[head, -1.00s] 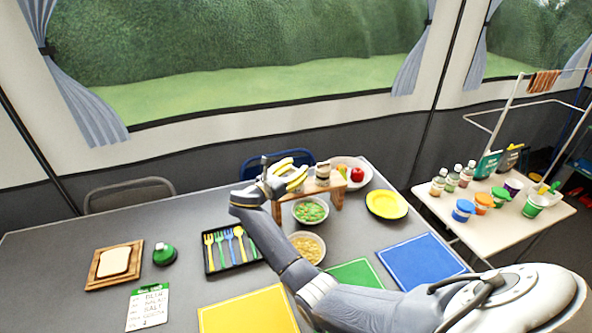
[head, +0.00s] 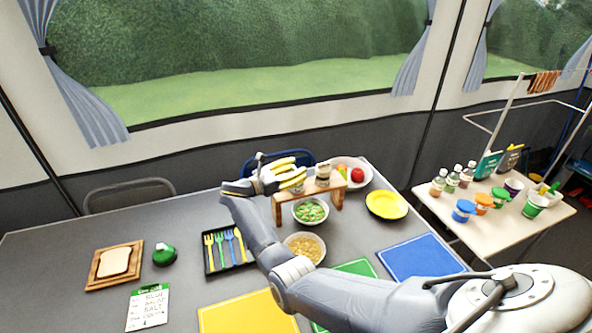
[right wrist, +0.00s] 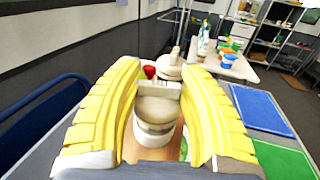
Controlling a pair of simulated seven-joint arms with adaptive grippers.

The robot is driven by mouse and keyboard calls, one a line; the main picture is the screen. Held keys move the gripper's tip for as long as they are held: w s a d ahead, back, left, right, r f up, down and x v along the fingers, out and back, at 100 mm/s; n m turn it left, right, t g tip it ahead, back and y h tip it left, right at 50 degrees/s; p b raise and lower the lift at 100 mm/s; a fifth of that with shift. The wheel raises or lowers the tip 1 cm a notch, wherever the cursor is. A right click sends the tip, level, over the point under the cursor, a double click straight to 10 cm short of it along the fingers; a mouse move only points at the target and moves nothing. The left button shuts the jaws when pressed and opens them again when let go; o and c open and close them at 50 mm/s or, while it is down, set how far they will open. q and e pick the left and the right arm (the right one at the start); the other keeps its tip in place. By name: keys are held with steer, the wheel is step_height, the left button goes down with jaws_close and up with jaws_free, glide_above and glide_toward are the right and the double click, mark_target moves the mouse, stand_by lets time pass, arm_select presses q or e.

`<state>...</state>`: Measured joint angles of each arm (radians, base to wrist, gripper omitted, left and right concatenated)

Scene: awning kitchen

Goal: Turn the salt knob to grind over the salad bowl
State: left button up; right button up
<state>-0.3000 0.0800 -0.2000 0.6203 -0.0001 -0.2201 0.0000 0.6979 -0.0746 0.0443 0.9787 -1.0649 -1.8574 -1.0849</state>
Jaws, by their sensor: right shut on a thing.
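A wooden stand (head: 336,196) on the grey table carries two grinders with pale tops, a left one (head: 298,188) and a right one (head: 322,176). The salad bowl (head: 310,222), with green salad, stands at the front of the stand. My right gripper (head: 295,177), with yellow fingers, is shut on the knob of the left grinder. In the right wrist view the fingers flank this grinder's pale knob (right wrist: 158,108), and its body is partly hidden. The other grinder (right wrist: 172,68) stands upright behind it. I cannot read which one is salt. My left gripper is not in view.
A bowl of yellow food (head: 305,259) and a cutlery tray (head: 211,267) lie beneath and beside my right forearm. A yellow plate (head: 386,213) and a bowl with a red apple (head: 357,174) are right of the stand. Bread on a board (head: 97,285) lies far left.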

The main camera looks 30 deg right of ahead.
steer(key=shift+f, duration=0.2)
steer(key=o, duration=1.2)
steer(key=shift+r, duration=0.1)
steer(key=a, duration=1.2)
steer(key=shift+s, duration=0.25)
